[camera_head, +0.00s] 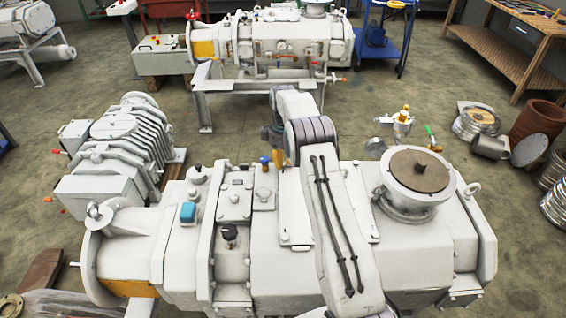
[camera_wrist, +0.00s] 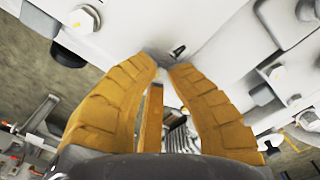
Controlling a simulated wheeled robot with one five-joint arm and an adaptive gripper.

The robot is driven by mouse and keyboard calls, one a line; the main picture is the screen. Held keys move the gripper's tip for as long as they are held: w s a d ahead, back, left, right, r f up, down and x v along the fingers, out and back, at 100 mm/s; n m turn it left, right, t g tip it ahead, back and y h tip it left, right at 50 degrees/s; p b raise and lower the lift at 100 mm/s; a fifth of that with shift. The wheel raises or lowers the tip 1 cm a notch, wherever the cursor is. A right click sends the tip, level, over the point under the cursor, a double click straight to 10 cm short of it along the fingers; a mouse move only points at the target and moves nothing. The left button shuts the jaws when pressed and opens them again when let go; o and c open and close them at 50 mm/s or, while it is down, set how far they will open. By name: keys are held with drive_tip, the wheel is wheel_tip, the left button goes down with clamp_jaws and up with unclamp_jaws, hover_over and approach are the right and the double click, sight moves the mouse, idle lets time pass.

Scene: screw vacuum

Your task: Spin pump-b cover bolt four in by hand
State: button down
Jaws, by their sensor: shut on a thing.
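The near grey-white vacuum pump (camera_head: 275,262) fills the front of the head view. A small dark opening (camera_wrist: 178,50) shows in the casing just beyond the tips. I cannot tell how deep the bolt sits.
A second pump (camera_head: 275,42) stands behind on a frame. A blue cart (camera_head: 388,38) and workbench (camera_head: 510,45) are at the back right. Open floor lies between the pumps.

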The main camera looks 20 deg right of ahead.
drive_tip(key=m, duration=0.6)
drive_tip(key=shift+s+f, duration=0.1)
drive_tip(key=shift+f, duration=0.05)
drive_tip(key=shift+m, duration=0.3)
idle(0.4)
drive_tip(key=c, duration=1.1)
unclamp_jaws()
drive_tip(key=shift+r, duration=0.2)
